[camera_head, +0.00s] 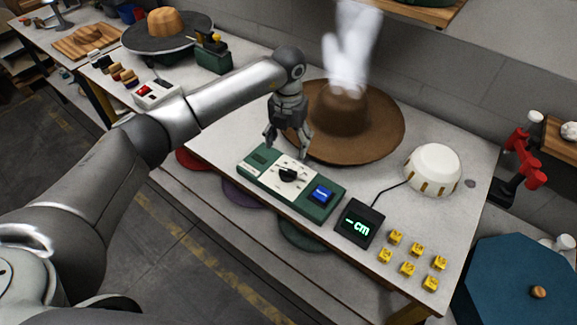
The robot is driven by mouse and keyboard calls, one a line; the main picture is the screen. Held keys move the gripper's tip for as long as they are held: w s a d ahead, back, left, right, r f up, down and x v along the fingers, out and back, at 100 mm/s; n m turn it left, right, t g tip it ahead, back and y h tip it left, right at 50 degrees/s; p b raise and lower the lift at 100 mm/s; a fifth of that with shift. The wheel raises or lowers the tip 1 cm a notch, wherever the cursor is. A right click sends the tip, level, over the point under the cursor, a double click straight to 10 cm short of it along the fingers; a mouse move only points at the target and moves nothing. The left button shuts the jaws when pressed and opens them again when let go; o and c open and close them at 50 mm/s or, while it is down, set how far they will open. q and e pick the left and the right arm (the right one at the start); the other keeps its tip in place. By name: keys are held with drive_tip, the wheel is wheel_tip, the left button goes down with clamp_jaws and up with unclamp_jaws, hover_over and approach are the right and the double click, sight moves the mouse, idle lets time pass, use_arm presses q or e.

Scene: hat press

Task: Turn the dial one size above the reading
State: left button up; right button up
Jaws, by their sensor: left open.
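A green control box (323,207) lies on the white table (463,207). Its white panel carries a black dial (292,174), and a blue button (321,194) sits to the right of it. A small black display (360,222) stands right of the box and shows "- cm" in green, with no number. My left gripper (288,146) is open and empty, pointing down just above and behind the dial. I cannot tell whether it touches the dial. The dial's pointer and scale marks are too small to read. My right gripper is not in view.
A brown wide-brimmed hat (375,128) sits close behind my left gripper, with white steam (350,45) above it. A white dome (433,168) is cabled to the display. Several yellow number blocks (407,268) lie at the front right. Red clamps (526,160) stand at the right.

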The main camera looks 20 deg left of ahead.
sight(289, 169)
use_arm(q)
wheel_tip(289, 169, down, 9)
drive_tip(key=p, duration=0.3)
drive_tip(key=shift+d+f, duration=0.1)
drive_tip(key=shift+f, duration=0.65)
